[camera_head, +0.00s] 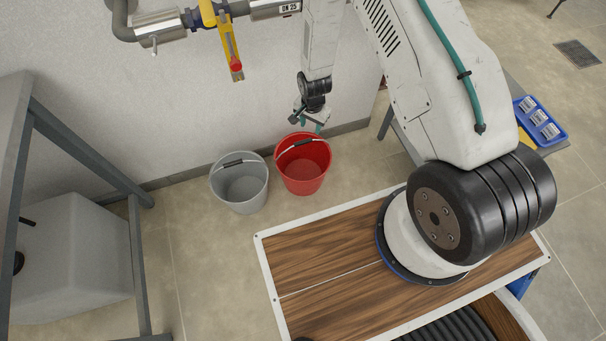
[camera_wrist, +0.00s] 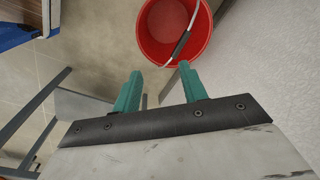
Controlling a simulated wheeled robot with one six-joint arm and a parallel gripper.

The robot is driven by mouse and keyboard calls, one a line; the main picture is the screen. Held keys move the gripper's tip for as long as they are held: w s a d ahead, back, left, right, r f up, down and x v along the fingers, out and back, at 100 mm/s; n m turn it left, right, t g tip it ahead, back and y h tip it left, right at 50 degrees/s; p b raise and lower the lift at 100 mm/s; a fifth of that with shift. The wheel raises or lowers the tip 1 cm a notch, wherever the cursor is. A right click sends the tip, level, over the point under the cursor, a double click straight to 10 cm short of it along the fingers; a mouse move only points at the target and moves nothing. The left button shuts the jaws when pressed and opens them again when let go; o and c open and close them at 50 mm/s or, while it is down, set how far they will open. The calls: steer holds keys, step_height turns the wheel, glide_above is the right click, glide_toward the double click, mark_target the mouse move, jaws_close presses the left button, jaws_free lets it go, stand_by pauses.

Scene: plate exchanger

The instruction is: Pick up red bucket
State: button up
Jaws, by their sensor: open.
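The red bucket (camera_head: 303,165) stands upright on the floor near the wall in the head view. Its wire handle with a dark grip (camera_wrist: 181,43) lies across the opening in the wrist view, where the red bucket (camera_wrist: 158,25) shows at the top. My gripper (camera_head: 307,122) is above the bucket's far rim in the head view. In the wrist view my gripper (camera_wrist: 158,80) has its two green fingers apart and nothing between them. One fingertip appears close to the handle grip; I cannot tell whether they touch.
A grey bucket (camera_head: 240,185) stands just left of the red one. A pipe with a yellow lever (camera_head: 229,45) is on the wall above. A grey metal frame (camera_head: 85,150) stands at left, and a blue tray (camera_head: 540,122) at right.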

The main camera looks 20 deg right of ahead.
mark_target(303, 142)
steer(key=w+f+m+t, duration=0.1)
steer(key=f+m+t, duration=0.1)
steer(key=f, duration=0.3)
steer(key=w+f+m+t, duration=0.1)
steer(key=f+m+t, duration=0.1)
steer(key=f, duration=0.4)
steer(key=w+f+m+t, duration=0.2)
steer(key=f+m, duration=0.1)
steer(key=f, duration=0.3)
steer(key=shift+a+m, duration=0.2)
steer(key=shift+m, duration=0.1)
steer(key=shift+w+f, duration=0.15)
steer(key=shift+f, duration=0.15)
steer(key=x, duration=0.7)
steer(key=shift+w, duration=0.25)
jaws_close()
